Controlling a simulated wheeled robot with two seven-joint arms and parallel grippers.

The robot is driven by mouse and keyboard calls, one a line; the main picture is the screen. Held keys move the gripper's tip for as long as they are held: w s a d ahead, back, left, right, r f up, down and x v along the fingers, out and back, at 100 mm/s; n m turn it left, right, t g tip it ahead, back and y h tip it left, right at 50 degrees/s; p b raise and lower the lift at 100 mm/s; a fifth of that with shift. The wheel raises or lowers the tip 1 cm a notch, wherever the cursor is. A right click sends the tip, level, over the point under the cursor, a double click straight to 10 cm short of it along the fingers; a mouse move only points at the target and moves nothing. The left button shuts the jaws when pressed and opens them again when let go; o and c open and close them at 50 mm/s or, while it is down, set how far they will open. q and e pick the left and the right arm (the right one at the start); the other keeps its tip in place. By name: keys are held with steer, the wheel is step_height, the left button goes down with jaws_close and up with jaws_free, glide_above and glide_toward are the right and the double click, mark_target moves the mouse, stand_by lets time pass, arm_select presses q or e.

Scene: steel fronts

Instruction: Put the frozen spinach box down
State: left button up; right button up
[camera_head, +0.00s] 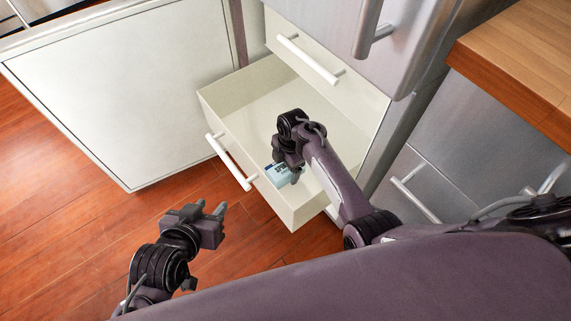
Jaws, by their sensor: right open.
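A small pale blue box with a light, printed top, the frozen spinach box (278,176), is inside the open cream drawer (235,115), close to its front wall. My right gripper (288,163) reaches down into the drawer right at the box and hides part of it. It is open. The fingertips are hard to make out, so I cannot tell whether they touch the box. My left gripper (214,208) is open and empty, over the wooden floor to the left of the drawer.
The drawer's white bar handle (230,162) faces the floor side. A large open white door panel (120,85) stands left of the drawer. Steel fronts (420,190) and a wooden counter (520,70) are at the right. The drawer's back left part is empty.

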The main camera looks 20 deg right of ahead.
steer(key=shift+r, duration=0.25)
step_height(320, 180, up, 2)
steer(key=shift+w+d+r+p, duration=0.15)
steer(key=shift+r+p, duration=0.1)
steer(key=shift+p, duration=0.45)
arm_select(q)
steer(key=s+a+f+g+y+p, duration=0.3)
steer(key=s+a+f+g, duration=0.1)
steer(key=s+a+g, duration=0.1)
steer(key=shift+s+a+n+g, duration=0.35)
steer(key=shift+s+a, duration=0.2)
steer(key=shift+s, duration=0.4)
arm_select(e)
step_height(320, 180, up, 9)
steer(key=d, duration=0.1)
steer(key=shift+w, duration=0.1)
